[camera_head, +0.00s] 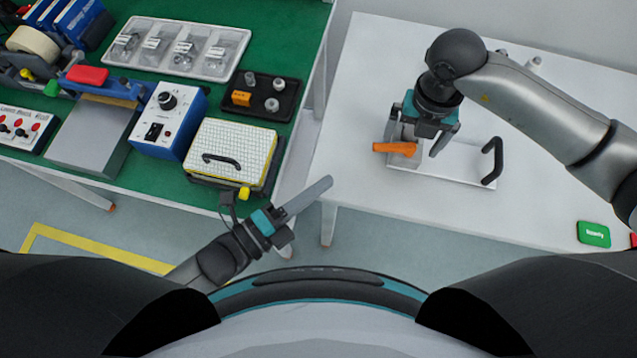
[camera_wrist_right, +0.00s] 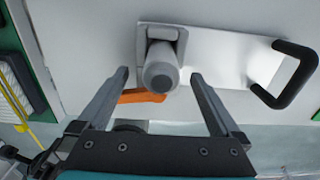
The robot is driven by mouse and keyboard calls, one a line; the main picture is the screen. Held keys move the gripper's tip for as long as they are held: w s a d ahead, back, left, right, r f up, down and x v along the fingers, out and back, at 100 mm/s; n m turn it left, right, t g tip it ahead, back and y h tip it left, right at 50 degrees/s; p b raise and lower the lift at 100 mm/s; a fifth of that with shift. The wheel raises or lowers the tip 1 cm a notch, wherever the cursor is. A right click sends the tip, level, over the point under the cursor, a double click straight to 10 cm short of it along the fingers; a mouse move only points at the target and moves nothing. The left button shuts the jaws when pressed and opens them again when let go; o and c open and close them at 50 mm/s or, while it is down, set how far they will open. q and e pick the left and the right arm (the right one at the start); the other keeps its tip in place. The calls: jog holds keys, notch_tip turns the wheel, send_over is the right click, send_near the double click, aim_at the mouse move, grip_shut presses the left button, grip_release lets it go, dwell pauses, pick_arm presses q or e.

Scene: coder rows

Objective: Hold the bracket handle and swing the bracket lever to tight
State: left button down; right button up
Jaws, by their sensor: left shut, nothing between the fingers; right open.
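The bracket (camera_head: 464,171) is a pale metal plate on the white table, with a black handle (camera_head: 492,161) at its right end. An orange lever (camera_head: 393,148) shows at its left end; it also shows in the right wrist view (camera_wrist_right: 137,97), partly hidden by a finger. A grey round post (camera_wrist_right: 161,66) stands on the plate. My right gripper (camera_head: 417,147) is open above the left end of the bracket, its fingers on either side of the post in the right wrist view. The black handle (camera_wrist_right: 288,75) is apart from it. My left gripper (camera_head: 325,184) is shut and empty, left of the white table.
The white table (camera_head: 372,70) is mostly clear around the bracket. The green bench (camera_head: 118,85) at left holds a blue control box (camera_head: 177,133), a gridded pad (camera_head: 247,142) and trays. A gap separates the tables.

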jog(key=shift+r, duration=0.1)
notch_tip(320, 180, up, 15)
jog(key=p, duration=0.2)
jog(key=shift+p, duration=0.35)
jog(key=shift+a, duration=0.15)
